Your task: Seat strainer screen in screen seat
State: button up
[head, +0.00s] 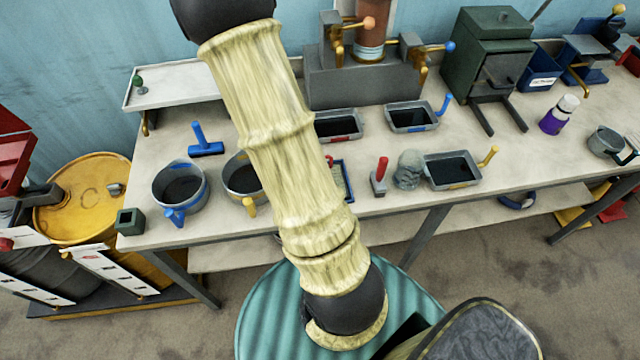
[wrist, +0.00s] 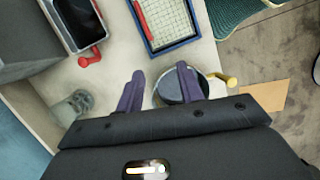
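A pale mesh panel, which looks like the strainer screen (wrist: 172,20), lies in a blue frame (wrist: 178,43) on the table in the wrist view, with a red strip along its left side. In the head view this framed panel (head: 341,182) is partly hidden by my arm. I cannot tell which thing is the screen seat. My gripper (wrist: 160,72) shows only in the wrist view. Its two dark purple fingers are apart with nothing held between them. The fingers appear over the table beside the yellow-handled pot (wrist: 180,90), below the framed panel in the picture.
A blue-handled pot (head: 180,185) stands left of the yellow-handled pot (head: 243,176). Grey trays (head: 412,117) and a red-handled tool (head: 380,178) stand on the table (head: 275,215). A red-handled tray (wrist: 72,22) and a grey lump (wrist: 72,107) lie near my gripper.

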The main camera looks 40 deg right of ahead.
jog(key=d, duration=0.1)
jog(key=d+f+n+g, duration=0.1)
jog(key=d, duration=0.1)
jog(key=w+d+n, duration=0.1)
jog(key=shift+w+d+f+g+h, duration=0.1)
jog(key=shift+d+f+g+h, duration=0.2)
jog(key=shift+h, duration=0.1)
jog(key=p+x, duration=0.2)
jog(key=x, duration=1)
jog(key=shift+p+x, duration=1.2)
jog(key=shift+x, duration=1.45)
jog(key=shift+c, duration=0.3)
